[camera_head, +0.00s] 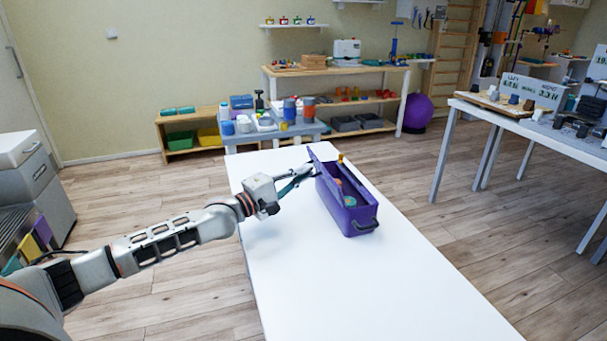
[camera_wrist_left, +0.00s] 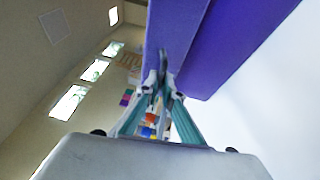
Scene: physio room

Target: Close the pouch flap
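The pouch (camera_head: 352,217) is a long purple box on the white table (camera_head: 310,270). Its flap (camera_head: 324,171) stands raised along its left side, so the top is open and a few small coloured items show inside. My left gripper (camera_head: 312,171) is beside the flap, on its left. In the left wrist view the fingertips (camera_wrist_left: 160,84) come close together right at the purple flap (camera_wrist_left: 176,30). The gripper looks shut; I cannot see the flap pinched between the tips. My right gripper is not in view.
The white table is bare around and in front of the pouch. A grey-blue table (camera_head: 270,134) with cups and containers stands beyond its far end. A second white table (camera_head: 540,125) with small blocks is at the right.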

